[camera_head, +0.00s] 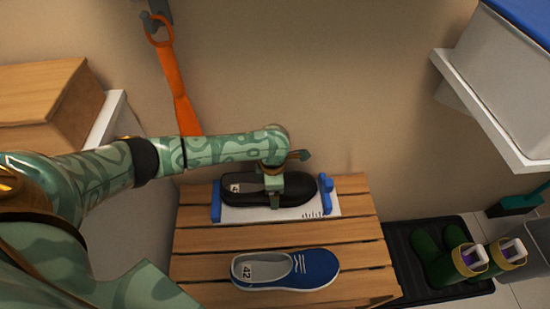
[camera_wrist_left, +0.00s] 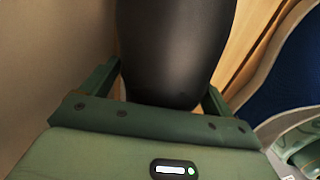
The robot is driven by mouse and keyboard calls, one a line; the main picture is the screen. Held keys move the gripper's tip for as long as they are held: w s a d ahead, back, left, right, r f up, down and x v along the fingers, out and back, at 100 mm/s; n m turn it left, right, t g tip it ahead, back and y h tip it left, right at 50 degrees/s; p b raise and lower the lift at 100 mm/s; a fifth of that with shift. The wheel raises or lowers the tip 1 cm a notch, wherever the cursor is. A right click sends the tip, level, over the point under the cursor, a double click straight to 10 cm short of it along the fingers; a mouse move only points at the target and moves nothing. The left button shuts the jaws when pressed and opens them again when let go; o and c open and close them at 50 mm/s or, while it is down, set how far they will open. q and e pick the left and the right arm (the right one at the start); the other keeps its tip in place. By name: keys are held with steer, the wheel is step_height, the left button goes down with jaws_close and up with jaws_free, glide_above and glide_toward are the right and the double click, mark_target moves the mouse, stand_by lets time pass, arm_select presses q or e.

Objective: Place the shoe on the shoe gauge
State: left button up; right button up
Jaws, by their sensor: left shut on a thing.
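A black shoe (camera_head: 240,185) with a pale insole marked 42 is over the shoe gauge (camera_head: 290,214), a white plate with blue end stops and a printed scale. The shoe lies lengthwise between the stops; I cannot tell whether it touches the plate. My left gripper (camera_head: 277,190) reaches down from above and is shut on the black shoe, one finger showing at its near side. In the left wrist view the dark shoe (camera_wrist_left: 175,50) fills the space between the green fingers. My right gripper is not in view.
A blue shoe (camera_head: 300,268) marked 42 lies on the slatted wooden bench (camera_head: 205,240), nearer than the gauge. An orange shoehorn (camera_head: 180,95) hangs on the wall. A white shelf (camera_head: 490,115) juts in at upper right.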

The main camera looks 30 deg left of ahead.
arm_select(q)
step_height(320, 180, down, 3)
steer(key=shift+s+f+b, duration=0.1)
steer(key=shift+b, duration=0.8)
steer(key=shift+f, duration=0.25)
steer(key=shift+r, duration=0.25)
steer(key=shift+f, duration=0.15)
steer(key=o, duration=1.1)
step_height(320, 180, up, 12)
steer(key=p, duration=0.8)
steer(key=shift+r, duration=0.2)
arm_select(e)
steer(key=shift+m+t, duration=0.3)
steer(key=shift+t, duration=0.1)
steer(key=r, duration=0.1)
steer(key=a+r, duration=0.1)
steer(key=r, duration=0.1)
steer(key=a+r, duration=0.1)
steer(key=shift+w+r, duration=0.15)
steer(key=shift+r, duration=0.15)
arm_select(q)
steer(key=shift+f, duration=0.1)
